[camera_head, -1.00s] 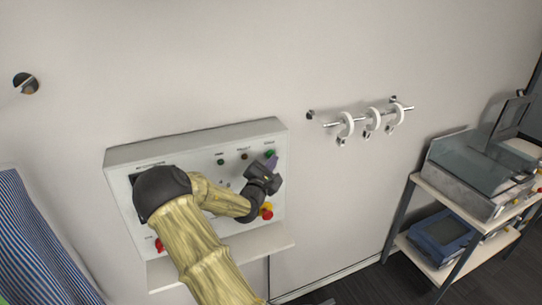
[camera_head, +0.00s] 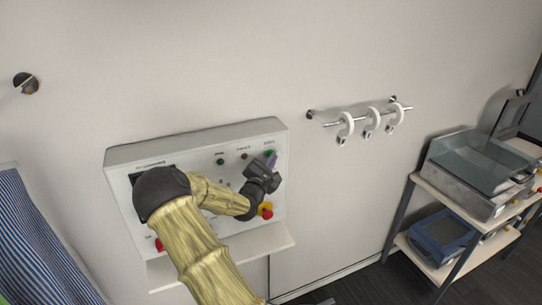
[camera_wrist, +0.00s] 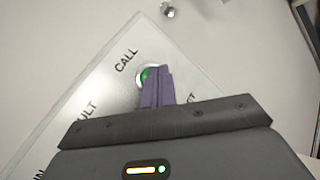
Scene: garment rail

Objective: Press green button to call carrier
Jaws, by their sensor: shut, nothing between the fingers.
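The green button (camera_wrist: 147,75) sits in a pale ring under the word CALL on the control panel in the wrist view. It also shows small at the panel's upper right in the head view (camera_head: 269,153). The control panel (camera_head: 195,146) is a light grey box on the wall. My gripper (camera_wrist: 158,80) is shut and empty, its purple fingers in front of the panel, overlapping the right side of the button in the wrist view. In the head view my gripper (camera_head: 272,160) is just below the button. Whether the tips touch it I cannot tell.
A red knob on a yellow base (camera_head: 266,210) is at the panel's lower right, close under my wrist. Another red control (camera_head: 159,245) is at lower left. A rail (camera_head: 360,116) with white hooks is on the wall. A shelf cart (camera_head: 457,195) stands at right.

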